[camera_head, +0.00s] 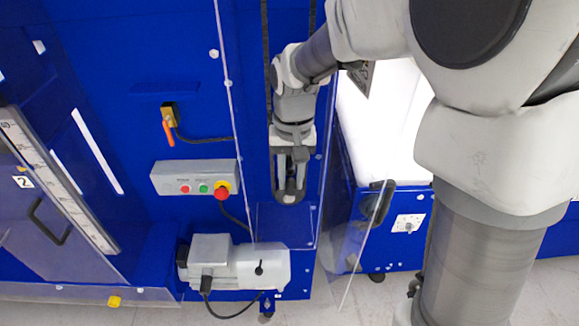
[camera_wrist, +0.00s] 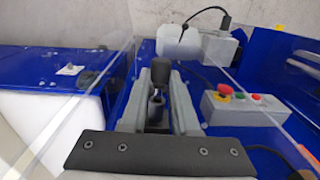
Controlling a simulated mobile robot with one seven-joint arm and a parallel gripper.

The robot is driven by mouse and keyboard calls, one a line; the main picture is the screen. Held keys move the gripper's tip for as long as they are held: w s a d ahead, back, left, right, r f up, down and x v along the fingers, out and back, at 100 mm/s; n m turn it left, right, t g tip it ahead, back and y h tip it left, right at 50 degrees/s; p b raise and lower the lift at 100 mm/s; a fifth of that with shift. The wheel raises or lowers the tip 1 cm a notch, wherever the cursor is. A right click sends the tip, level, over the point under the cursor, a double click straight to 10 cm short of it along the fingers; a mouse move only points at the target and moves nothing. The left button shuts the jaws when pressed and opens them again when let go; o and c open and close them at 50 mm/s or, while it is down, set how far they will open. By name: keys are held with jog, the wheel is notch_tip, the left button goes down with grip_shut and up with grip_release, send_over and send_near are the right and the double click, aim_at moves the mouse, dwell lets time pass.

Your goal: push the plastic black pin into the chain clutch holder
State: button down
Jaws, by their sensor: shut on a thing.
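My gripper (camera_head: 290,192) points down inside the clear-walled blue bay, and its jaws are shut on the black pin. In the wrist view the two grey fingers (camera_wrist: 159,75) stand on either side of the pin (camera_wrist: 160,68). The pin's rounded black top shows between the fingertips, with a grey shaft running back between the fingers. In the head view the pin is small and dark between the fingers. I cannot make out the chain clutch holder clearly in either view, nor whether the pin touches it.
Clear panels (camera_head: 228,100) stand close on both sides of my arm. A control box (camera_head: 195,177) with red and green buttons is to the left. A grey motor unit (camera_head: 235,262) sits below. A white-topped blue cabinet (camera_head: 385,130) is at the right.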

aim_at(292, 191)
jog(key=shift+w+p, duration=0.3)
jog(key=shift+w, duration=0.85)
jog(key=c, duration=0.6)
grip_release()
jog(key=shift+s, duration=0.1)
jog(key=shift+s+b, duration=0.6)
jog(key=shift+s, duration=2.25)
